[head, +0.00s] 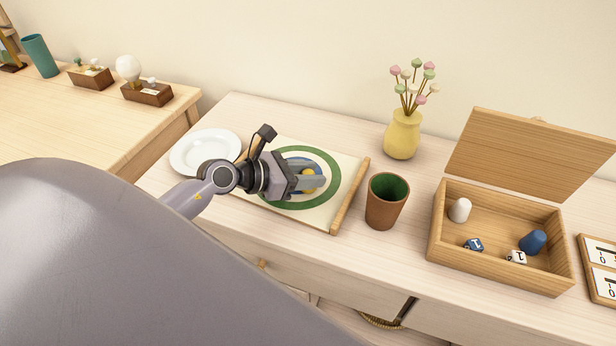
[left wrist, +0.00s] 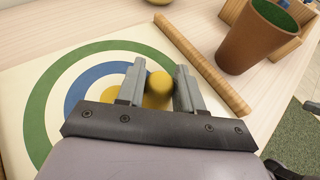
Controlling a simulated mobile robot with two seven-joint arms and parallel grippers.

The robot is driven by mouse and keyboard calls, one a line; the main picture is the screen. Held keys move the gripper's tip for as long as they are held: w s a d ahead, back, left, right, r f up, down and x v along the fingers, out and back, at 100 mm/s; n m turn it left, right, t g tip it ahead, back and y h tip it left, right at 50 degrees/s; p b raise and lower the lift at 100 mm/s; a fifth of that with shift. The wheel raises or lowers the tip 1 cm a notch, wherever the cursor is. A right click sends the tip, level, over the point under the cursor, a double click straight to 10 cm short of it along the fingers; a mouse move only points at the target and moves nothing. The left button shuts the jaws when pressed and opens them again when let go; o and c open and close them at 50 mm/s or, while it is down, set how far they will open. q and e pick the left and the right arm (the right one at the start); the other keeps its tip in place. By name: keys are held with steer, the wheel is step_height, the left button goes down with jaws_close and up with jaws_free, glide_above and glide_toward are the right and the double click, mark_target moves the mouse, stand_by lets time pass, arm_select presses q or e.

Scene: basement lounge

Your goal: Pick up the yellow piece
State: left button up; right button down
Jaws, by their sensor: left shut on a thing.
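The yellow piece (left wrist: 159,84) shows its round top between the two fingers in the left wrist view. My left gripper (head: 312,180) is over the target mat (head: 330,217), with its fingers closed on the yellow piece. The mat has green and blue rings and a rolled wooden-looking edge at its right. In the head view the fingers hide most of the piece. I cannot tell whether the piece still touches the mat.
A brown cup with a green inside (head: 387,201) stands right of the mat. A white plate (head: 188,160) lies at left, behind my arm. A yellow vase (head: 402,134) stands at the back. An open wooden box (head: 445,243) at right holds white and blue pieces and dice.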

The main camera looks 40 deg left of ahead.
mark_target(308, 173)
arm_select(q)
steer(key=shift+r, duration=0.15)
step_height(308, 173, up, 20)
steer(key=p, duration=0.1)
